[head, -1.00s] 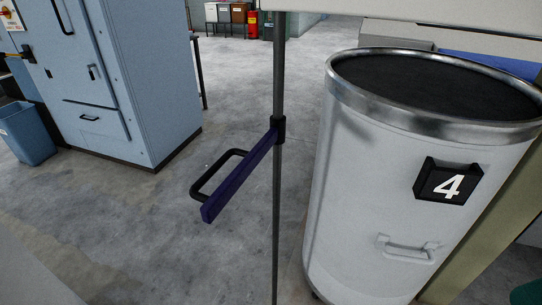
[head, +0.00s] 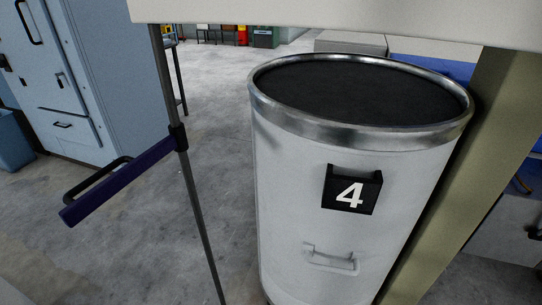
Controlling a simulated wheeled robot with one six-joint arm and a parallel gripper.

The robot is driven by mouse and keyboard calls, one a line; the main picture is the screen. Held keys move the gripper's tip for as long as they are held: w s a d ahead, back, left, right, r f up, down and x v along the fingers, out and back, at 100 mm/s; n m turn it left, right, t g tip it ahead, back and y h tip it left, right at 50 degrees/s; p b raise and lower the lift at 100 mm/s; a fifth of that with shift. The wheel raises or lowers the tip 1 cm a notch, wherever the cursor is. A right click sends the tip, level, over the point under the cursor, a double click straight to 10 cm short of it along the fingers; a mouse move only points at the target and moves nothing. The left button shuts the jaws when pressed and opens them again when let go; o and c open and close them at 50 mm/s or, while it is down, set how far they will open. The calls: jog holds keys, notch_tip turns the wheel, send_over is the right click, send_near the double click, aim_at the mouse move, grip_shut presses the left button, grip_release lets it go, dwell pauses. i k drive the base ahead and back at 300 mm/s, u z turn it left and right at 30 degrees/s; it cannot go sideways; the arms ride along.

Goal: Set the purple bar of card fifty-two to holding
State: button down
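The purple bar (head: 118,183) shows at the left of the head view. Its right end meets a dark collar (head: 178,138) on a thin upright grey post (head: 195,205). From the collar the bar slopes down to the left, its free end nearest me. A black loop handle (head: 92,180) is fixed along its far side. Nothing touches the bar. No card number fifty-two can be read here. My gripper is not in view.
A white can (head: 300,215) with a metal rim and a number 4 plate (head: 351,190) stands right of the post. A blue cabinet (head: 95,60) stands at the left, with a blue bin (head: 14,142). Grey floor (head: 215,120) is open between cabinet and can.

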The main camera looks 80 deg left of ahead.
aim_at(76, 211)
jog(key=z, duration=0.1)
jog(key=k, duration=1.45)
jog(key=u, duration=2.1)
jog(key=i, duration=0.5)
jog(key=z, duration=0.05)
jog(key=k, duration=1.35)
jog(key=u, duration=0.3)
jog(key=i, duration=0.7)
jog(key=u, duration=0.25)
